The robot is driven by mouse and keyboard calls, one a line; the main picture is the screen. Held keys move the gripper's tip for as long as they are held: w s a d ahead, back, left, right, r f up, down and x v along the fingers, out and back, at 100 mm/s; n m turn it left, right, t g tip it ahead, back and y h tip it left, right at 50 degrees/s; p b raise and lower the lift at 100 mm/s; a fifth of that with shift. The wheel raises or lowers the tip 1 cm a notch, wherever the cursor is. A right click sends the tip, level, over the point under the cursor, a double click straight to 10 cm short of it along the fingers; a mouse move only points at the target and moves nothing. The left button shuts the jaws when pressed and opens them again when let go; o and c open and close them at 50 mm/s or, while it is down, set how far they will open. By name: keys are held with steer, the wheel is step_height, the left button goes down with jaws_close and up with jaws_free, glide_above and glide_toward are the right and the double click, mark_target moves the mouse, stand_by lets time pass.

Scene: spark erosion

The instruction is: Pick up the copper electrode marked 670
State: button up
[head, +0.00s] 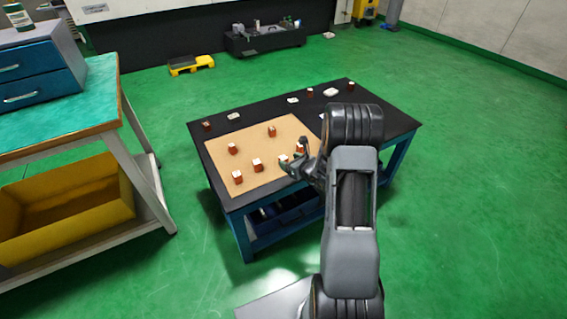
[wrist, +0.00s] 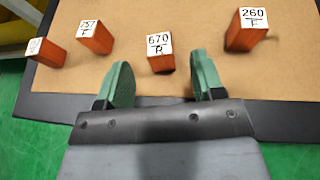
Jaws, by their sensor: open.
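The copper electrode marked 670 (wrist: 160,54) stands upright on the tan board in the wrist view, with a white label on its top also bearing a letter R. My gripper (wrist: 163,72) is open and empty. Its two green fingers lie left and right of the electrode in the picture, with the electrode just beyond and between their tips; I see no contact. In the head view my gripper (head: 298,160) is over the right front part of the board, partly hiding the electrodes there. The labels are too small to read in that view.
Electrode 257 (wrist: 95,38) and another electrode (wrist: 46,51) stand to the left; electrode 260 (wrist: 246,32) stands close on the right. The tan board (head: 215,155) lies on a black table (head: 260,104) with small items along its back. A workbench (head: 100,95) is at left.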

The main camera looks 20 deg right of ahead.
mark_target(285, 159)
steer(key=shift+b+x, duration=0.75)
steer(key=shift+x, duration=1.8)
steer(key=shift+r, duration=0.1)
steer(key=shift+c, duration=0.4)
jaws_close()
